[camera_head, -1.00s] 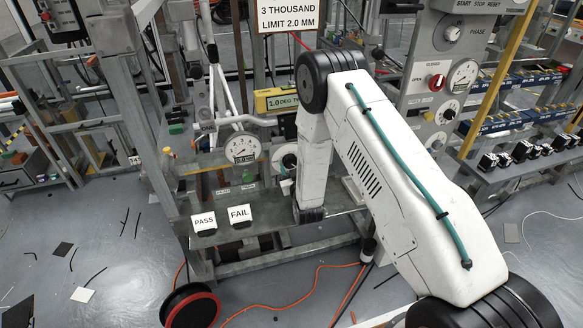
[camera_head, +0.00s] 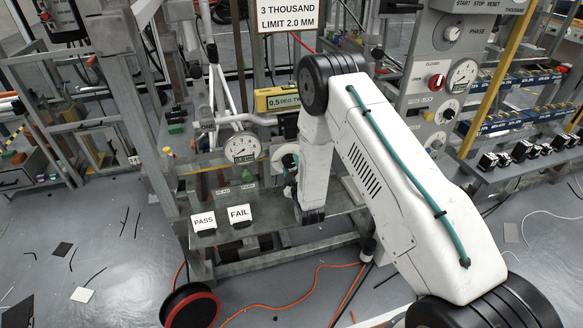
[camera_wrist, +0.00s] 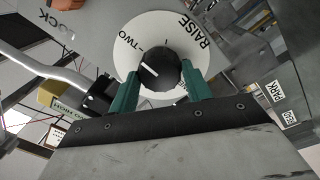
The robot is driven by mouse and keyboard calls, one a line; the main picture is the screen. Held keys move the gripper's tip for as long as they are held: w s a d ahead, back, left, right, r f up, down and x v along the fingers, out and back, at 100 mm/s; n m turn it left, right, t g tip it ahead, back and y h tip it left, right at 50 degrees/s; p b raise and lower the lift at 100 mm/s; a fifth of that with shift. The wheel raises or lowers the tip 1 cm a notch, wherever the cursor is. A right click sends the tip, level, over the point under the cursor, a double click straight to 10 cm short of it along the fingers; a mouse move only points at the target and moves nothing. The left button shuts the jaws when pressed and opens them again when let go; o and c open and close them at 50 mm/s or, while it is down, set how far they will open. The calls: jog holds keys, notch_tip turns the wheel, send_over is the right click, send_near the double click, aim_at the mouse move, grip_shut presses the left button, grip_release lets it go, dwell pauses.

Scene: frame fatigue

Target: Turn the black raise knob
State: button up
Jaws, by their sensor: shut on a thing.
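The black raise knob (camera_wrist: 160,70) sits at the middle of a white round dial plate (camera_wrist: 147,27) marked RAISE and TWO in the wrist view. A white line on the knob points to the upper left, toward TWO. My gripper (camera_wrist: 160,82) has its two green fingers on either side of the knob and is shut on it. In the head view my white arm covers most of the gripper; part of the dial plate (camera_head: 283,151) shows beside it.
A yellow box (camera_head: 275,99) reads 0.5 DE, with the rest partly hidden. A round gauge (camera_head: 242,148) stands left of the dial. PASS (camera_head: 203,222) and FAIL (camera_head: 239,213) blocks sit on the shelf below. A panel with a red knob (camera_head: 436,81) is to the right.

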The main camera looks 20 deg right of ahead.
jog(key=shift+n, duration=0.3)
jog(key=o, duration=1)
jog(key=shift+c, duration=0.2)
jog(key=shift+s, duration=0.1)
jog(key=s, duration=0.7)
jog(key=shift+s+f, duration=0.25)
jog(key=shift+s, duration=0.1)
jog(key=shift+a, duration=0.1)
